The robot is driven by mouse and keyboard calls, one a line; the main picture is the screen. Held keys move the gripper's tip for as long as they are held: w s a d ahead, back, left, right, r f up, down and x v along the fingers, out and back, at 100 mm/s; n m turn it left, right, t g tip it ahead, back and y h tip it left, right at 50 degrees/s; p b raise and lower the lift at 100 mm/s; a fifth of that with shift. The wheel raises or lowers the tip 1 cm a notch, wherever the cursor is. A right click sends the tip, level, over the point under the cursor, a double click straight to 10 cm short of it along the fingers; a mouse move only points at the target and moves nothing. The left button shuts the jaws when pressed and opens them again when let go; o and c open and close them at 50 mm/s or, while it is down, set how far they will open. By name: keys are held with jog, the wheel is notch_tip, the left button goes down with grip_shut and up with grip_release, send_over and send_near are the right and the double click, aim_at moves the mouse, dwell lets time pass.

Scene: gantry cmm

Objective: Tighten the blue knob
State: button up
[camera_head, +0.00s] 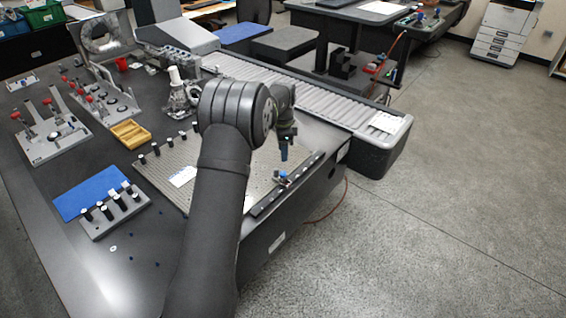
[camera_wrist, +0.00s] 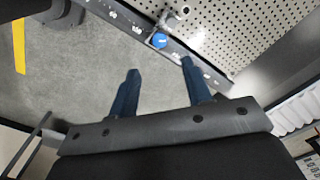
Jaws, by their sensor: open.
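The blue knob (camera_wrist: 159,41) is round and sits on the dark rail along the edge of the perforated plate in the wrist view. In the head view a small blue part, which looks like the same knob (camera_head: 283,174), shows on the plate's front right edge. My gripper (camera_wrist: 159,66) is open, with two blue fingers spread apart and nothing between the tips. The knob lies ahead of the tips, between their lines. In the head view my gripper (camera_head: 284,156) points down above the knob, apart from it as far as I can tell.
The perforated plate (camera_head: 228,160) lies on the dark table, with the dark rail (camera_head: 287,187) along its edge. A roller conveyor (camera_head: 315,98) runs behind. A grey block with black pegs (camera_head: 115,215), a yellow tray (camera_head: 130,134) and clamp fixtures stand left. Open floor lies right.

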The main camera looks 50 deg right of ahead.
notch_tip(320, 180, up, 8)
jog(key=shift+f, duration=0.15)
jog(key=shift+f, duration=0.1)
jog(key=m+t+h, duration=0.6)
jog(key=m+t, duration=0.7)
jog(key=t, duration=0.4)
send_near(285, 176)
jog(key=x, duration=0.8)
jog(key=shift+w+d, duration=0.15)
jog(key=shift+w, duration=0.25)
